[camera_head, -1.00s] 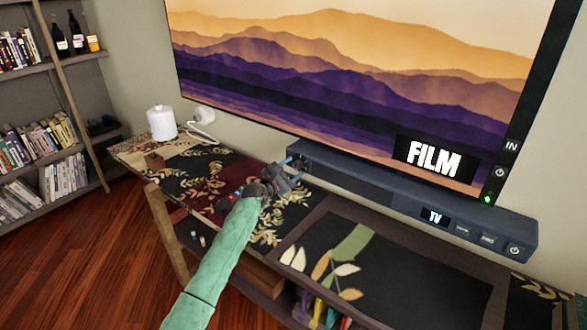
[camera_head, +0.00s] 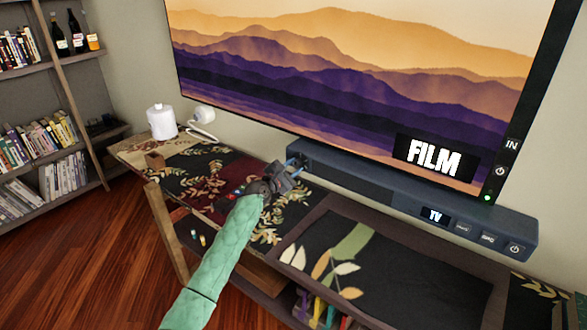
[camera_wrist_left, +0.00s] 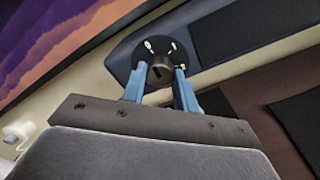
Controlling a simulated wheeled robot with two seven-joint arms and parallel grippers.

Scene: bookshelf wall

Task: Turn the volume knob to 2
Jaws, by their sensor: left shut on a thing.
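My left gripper (camera_head: 294,161) reaches the soundbar's left end. In the left wrist view its two blue fingers (camera_wrist_left: 160,83) are on either side of the knob, shut on it. I cannot read which number the knob points to. My right gripper is not in view.
A large TV (camera_head: 360,70) stands just behind the soundbar. The patterned cabinet top (camera_head: 190,165) lies below my left arm. A bookshelf (camera_head: 50,110) is at the far left.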

